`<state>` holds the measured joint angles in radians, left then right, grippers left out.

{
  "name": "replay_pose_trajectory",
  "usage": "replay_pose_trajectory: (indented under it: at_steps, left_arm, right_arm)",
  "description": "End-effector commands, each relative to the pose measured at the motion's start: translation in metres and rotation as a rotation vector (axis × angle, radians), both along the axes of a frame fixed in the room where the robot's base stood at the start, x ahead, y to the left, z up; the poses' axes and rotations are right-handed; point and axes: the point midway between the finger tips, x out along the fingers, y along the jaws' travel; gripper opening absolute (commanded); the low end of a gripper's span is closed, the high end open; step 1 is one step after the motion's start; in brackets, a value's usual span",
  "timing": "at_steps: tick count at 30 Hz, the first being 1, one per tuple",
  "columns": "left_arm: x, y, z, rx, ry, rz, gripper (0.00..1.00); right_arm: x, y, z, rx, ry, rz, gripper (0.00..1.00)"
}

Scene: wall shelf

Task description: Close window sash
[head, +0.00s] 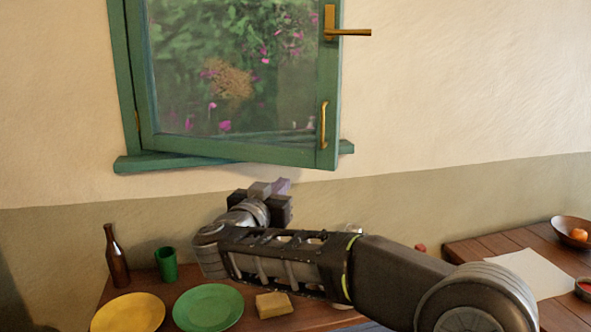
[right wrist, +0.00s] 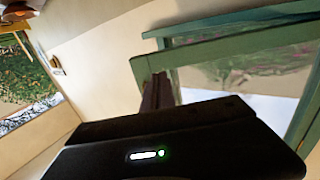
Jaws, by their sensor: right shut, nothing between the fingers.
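The window sash (head: 245,152) is a green frame with glass, hinged on the left. It stands swung out into the room, its lower right corner out past the sill (head: 135,163). It has a brass lever handle (head: 331,24) and a brass pull (head: 323,125) on its right stile. My right gripper (head: 281,187) is shut and empty, just below the sash's bottom rail. In the right wrist view the fingers (right wrist: 157,92) overlap the green sash frame (right wrist: 225,48); I cannot tell whether they touch. My left gripper is not in view.
Below, a wooden table holds a brown bottle (head: 116,258), a green cup (head: 166,264), a yellow plate (head: 128,313), a green plate (head: 208,307) and a yellow block (head: 273,304). A second table at right holds a bowl (head: 571,232) and paper (head: 530,270). The wall right of the window is clear.

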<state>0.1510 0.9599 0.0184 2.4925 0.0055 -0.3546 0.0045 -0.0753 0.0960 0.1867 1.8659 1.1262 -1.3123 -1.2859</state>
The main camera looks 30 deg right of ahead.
Motion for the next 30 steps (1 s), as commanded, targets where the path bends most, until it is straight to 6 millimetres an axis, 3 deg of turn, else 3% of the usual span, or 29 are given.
replay_pose_trajectory:
  at_steps: [8, 21, 30]
  left_arm:
    - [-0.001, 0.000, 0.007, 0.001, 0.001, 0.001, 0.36]
    - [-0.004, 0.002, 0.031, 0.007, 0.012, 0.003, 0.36]
    - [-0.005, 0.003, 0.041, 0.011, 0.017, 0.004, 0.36]
  right_arm:
    - [0.013, -0.017, 0.001, 0.000, 0.001, -0.003, 0.00]
    - [0.064, -0.084, 0.002, 0.000, 0.001, -0.002, 0.00]
    - [0.084, -0.109, 0.001, -0.001, 0.000, 0.000, 0.00]
